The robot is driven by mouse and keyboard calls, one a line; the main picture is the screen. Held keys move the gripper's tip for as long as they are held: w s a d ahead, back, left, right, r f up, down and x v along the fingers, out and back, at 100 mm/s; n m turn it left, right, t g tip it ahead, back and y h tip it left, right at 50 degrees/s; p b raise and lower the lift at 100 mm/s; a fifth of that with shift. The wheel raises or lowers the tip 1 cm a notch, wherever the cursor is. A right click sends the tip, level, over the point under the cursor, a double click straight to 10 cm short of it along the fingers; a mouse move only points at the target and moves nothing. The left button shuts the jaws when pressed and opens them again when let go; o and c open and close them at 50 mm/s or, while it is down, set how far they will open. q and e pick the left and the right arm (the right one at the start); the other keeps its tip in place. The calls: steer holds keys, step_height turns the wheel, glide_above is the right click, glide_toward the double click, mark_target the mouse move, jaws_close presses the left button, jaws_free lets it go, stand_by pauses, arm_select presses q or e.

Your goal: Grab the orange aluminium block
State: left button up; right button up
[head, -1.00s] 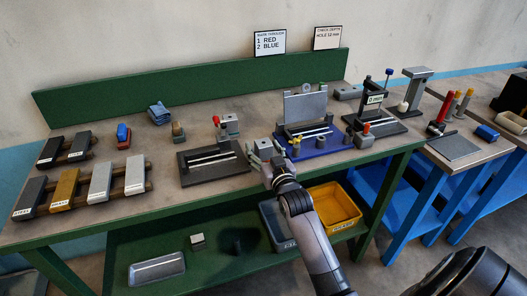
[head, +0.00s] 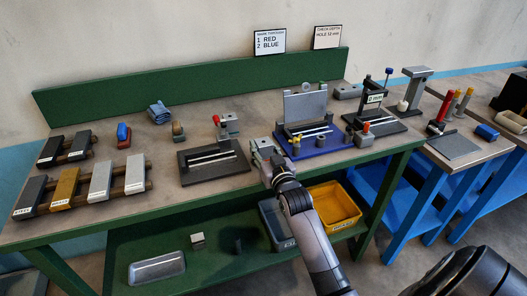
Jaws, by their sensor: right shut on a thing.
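My right gripper (head: 262,147) is over the front part of the green bench, between the dark vise plate and the blue fixture. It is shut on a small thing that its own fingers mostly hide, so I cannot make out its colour. No block that is plainly orange aluminium shows. On the rack at the left lie a brass-coloured block (head: 64,188) with a label and two pale silver blocks, one here (head: 101,181) and one beside it (head: 135,175). My left gripper is not in view.
A dark vise plate (head: 198,176) stands left of the gripper, and a blue fixture (head: 318,146) close on its right. A yellow bin (head: 333,207) is on the lower shelf.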

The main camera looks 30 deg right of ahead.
steer(key=shift+r, duration=0.1)
jaws_close()
steer(key=shift+r, duration=0.1)
